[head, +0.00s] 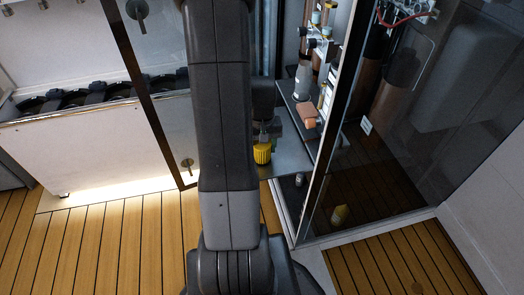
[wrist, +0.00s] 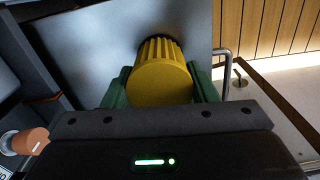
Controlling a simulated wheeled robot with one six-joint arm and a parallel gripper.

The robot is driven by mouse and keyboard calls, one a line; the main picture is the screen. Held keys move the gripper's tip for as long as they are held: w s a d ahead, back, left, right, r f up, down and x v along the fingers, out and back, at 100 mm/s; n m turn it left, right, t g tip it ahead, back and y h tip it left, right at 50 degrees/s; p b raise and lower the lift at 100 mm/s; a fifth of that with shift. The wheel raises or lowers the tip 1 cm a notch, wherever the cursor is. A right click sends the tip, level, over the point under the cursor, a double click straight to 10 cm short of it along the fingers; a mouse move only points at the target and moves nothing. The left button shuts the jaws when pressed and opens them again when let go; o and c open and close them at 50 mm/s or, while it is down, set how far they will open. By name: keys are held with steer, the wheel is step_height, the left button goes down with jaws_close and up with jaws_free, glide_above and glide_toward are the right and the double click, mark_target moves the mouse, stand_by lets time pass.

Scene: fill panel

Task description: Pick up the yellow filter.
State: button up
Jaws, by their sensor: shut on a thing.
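The yellow filter (wrist: 158,82) is a ribbed yellow cylinder, held between the green fingers of my gripper (wrist: 160,88) in the wrist view. The gripper is shut on its sides. In the head view the yellow filter (head: 262,153) shows just right of my arm, at the front of a grey metal shelf inside the open cabinet. My gripper (head: 264,136) is right above it there, partly dark and hard to make out. I cannot tell whether the filter touches the shelf.
The grey shelf (head: 292,158) lies behind the filter. An orange-brown cylinder (head: 307,116) sticks out to its right. A glass door (head: 163,90) stands open on the left, and a dark glass panel (head: 375,150) closes the right side. Wooden floor (head: 100,240) lies in front.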

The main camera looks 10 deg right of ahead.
step_height(320, 180, up, 10)
steer(key=p, duration=0.2)
steer(key=shift+w+p, duration=0.1)
steer(key=shift+p, duration=0.25)
steer(key=w+a+f, duration=0.3)
steer(key=w+a, duration=0.9)
step_height(320, 180, up, 6)
steer(key=s+p, duration=0.2)
steer(key=p, duration=1.5)
steer(key=shift+r+n+p, duration=0.2)
steer(key=shift+n+p, duration=0.1)
steer(key=shift+p, duration=0.1)
steer(key=shift+s+a, duration=0.1)
